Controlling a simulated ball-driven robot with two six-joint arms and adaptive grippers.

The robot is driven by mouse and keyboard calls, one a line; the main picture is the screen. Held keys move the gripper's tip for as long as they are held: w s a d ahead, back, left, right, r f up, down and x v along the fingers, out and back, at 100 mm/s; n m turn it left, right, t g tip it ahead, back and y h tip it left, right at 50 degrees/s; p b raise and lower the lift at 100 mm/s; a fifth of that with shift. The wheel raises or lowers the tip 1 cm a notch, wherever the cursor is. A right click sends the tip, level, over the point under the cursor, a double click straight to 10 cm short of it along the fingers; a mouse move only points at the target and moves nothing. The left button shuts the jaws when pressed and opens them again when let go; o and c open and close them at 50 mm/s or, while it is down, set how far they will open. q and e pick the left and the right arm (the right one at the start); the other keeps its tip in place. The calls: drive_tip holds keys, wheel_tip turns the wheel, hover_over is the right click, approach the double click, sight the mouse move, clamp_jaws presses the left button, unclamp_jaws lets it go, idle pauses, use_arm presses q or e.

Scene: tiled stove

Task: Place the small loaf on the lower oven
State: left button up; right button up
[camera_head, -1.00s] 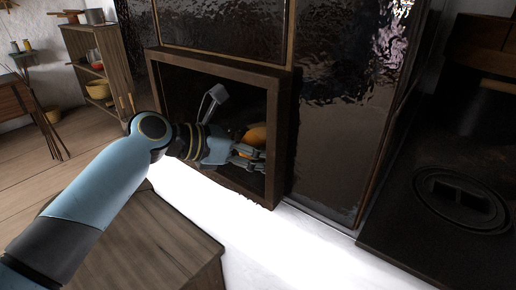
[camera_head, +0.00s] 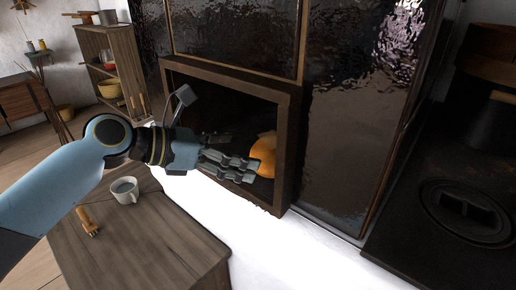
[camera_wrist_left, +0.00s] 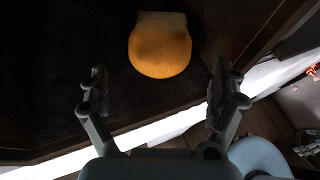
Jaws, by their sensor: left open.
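The small loaf (camera_head: 264,158), orange-brown and rounded, sits inside the dark framed opening of the lower oven (camera_head: 285,150), toward its right side. In the left wrist view the loaf (camera_wrist_left: 160,47) rests on the dark oven floor, ahead of the fingertips and apart from them. My left gripper (camera_head: 250,168) is at the oven opening with its fingers pointing at the loaf. In the left wrist view the left gripper (camera_wrist_left: 160,92) is open and empty, with the fingers spread wide.
A wooden table (camera_head: 150,240) in front holds a white mug (camera_head: 124,190) and a small wooden object (camera_head: 87,221). A white ledge (camera_head: 290,240) runs below the oven. A dark stove top (camera_head: 450,230) lies at right, and a shelf (camera_head: 112,70) stands back left.

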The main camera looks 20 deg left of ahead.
use_arm(q)
drive_tip(key=v, duration=0.4)
drive_tip(key=shift+s+r+p, duration=0.1)
drive_tip(key=shift+p, duration=0.2)
drive_tip(key=shift+a, duration=0.1)
